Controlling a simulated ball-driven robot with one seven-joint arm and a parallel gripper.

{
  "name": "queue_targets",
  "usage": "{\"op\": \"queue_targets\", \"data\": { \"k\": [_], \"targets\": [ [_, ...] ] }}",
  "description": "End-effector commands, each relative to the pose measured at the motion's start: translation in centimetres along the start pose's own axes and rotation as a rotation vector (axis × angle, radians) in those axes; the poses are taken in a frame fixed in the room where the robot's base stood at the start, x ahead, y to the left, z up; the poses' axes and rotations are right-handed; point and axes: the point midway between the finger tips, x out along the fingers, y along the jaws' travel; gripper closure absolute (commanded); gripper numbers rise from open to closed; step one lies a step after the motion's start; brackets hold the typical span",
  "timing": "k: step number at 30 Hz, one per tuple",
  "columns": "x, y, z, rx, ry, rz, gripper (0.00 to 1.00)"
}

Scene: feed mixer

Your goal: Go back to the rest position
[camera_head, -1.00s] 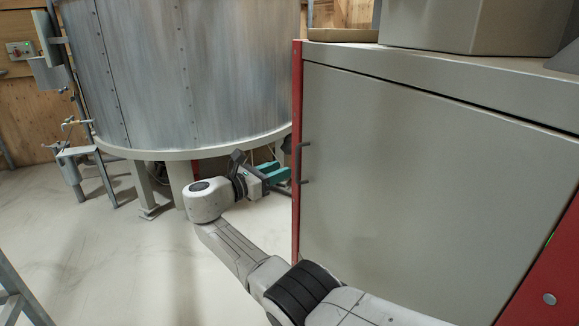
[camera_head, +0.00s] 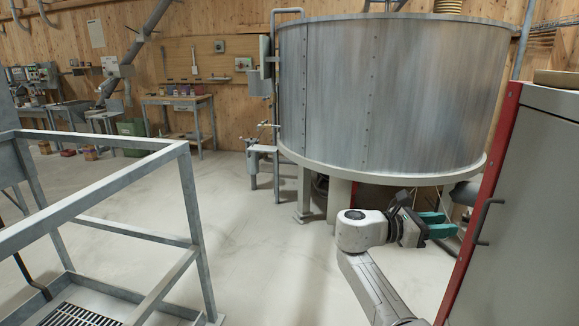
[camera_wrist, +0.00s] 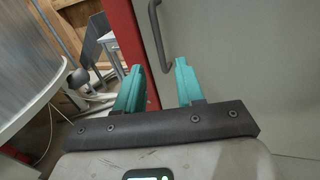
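My gripper (camera_head: 437,225) is at the lower right of the head view, in front of the big metal tank and left of the grey cabinet's handle. In the wrist view my gripper (camera_wrist: 157,84) shows two teal fingers, spread apart with nothing between them. The fingers point toward the red cabinet edge (camera_wrist: 124,40) and the grey door (camera_wrist: 225,60). The dark door handle (camera_wrist: 160,35) lies beyond the fingertips and appears apart from them. The cabinet door looks shut.
A large round metal tank (camera_head: 390,95) stands on legs at the centre right. A metal railing (camera_head: 100,190) with a grated step is at the left front. The grey cabinet (camera_head: 530,200) fills the right edge. Pale floor (camera_head: 260,240) between railing and tank is clear.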

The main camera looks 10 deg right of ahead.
Motion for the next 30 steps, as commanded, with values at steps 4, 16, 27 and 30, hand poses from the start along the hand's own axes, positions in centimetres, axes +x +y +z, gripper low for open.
{"op": "queue_targets", "data": {
  "k": [4, 16, 27, 30],
  "targets": [
    [-0.3, -2.2, -4.6, 0.104, 0.121, -0.006, 0.62],
    [-2.9, -16.1, -21.3, 0.61, 0.669, -0.231, 0.62],
    [-7.1, -32.0, -27.0, 0.998, 1.049, -0.652, 0.62],
    [-8.3, -36.2, -26.6, 1.082, 1.124, -0.785, 0.62]
  ]
}}
